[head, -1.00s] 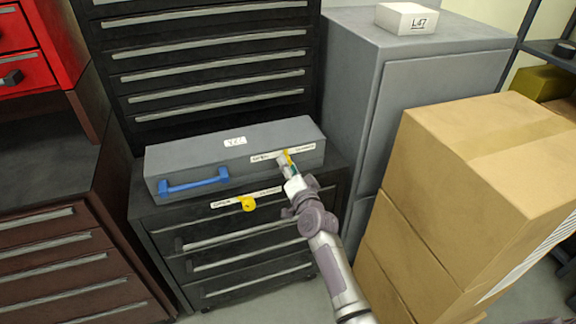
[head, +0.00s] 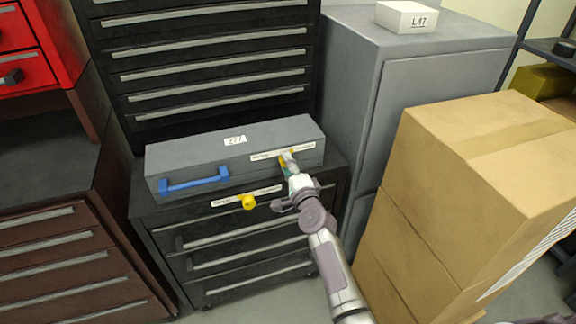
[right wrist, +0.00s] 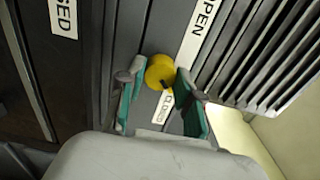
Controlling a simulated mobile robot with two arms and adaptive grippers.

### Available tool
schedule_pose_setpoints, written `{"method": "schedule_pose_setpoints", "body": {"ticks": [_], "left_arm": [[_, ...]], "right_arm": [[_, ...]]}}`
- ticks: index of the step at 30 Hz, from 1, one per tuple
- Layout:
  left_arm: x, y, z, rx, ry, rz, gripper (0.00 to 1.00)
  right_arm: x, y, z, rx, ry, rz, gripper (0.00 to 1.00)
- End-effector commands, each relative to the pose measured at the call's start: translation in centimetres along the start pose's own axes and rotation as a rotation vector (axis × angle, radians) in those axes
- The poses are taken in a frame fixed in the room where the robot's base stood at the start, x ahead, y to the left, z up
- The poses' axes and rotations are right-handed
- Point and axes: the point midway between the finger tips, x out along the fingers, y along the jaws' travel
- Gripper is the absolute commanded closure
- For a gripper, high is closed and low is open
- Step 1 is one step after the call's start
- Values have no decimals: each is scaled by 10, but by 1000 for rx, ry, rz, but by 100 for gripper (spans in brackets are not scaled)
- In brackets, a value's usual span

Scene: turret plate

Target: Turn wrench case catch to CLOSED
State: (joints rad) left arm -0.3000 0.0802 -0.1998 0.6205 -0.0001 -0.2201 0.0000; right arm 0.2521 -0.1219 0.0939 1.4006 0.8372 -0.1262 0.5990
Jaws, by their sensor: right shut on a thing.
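The grey case (head: 215,155), with a blue handle (head: 195,181) and a white tag, lies on a low dark drawer cabinet. Its catch is a yellow round knob on the front right, partly hidden by my right gripper (head: 289,162) in the head view. In the right wrist view the yellow knob (right wrist: 159,71) sits between the teal finger pads of my right gripper (right wrist: 160,92), which is shut on it. A dark mark on the knob faces the CLOSED label (right wrist: 165,106). The OPEN label (right wrist: 203,22) is on the other side. My left gripper is out of view.
Another yellow knob (head: 248,202) with labels is on the low drawer cabinet (head: 235,270) beneath the case. Stacked cardboard boxes (head: 470,180) stand close to the right of my right arm. A grey cabinet (head: 425,110) stands behind them.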

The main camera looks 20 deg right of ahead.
Motion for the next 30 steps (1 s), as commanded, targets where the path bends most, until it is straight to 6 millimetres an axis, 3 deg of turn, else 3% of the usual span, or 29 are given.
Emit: {"method": "schedule_pose_setpoints", "body": {"ticks": [14, 15, 19, 30], "left_arm": [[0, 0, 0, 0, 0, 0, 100], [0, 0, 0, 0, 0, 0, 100], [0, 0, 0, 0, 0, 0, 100], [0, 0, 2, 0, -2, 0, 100]], "right_arm": [[0, 0, 0, 15, 0, 1, 100], [0, 0, 0, 15, 0, 1, 61], [0, 0, 0, 14, 0, 0, 40], [-5, 1, 0, 13, 0, 1, 40]]}}
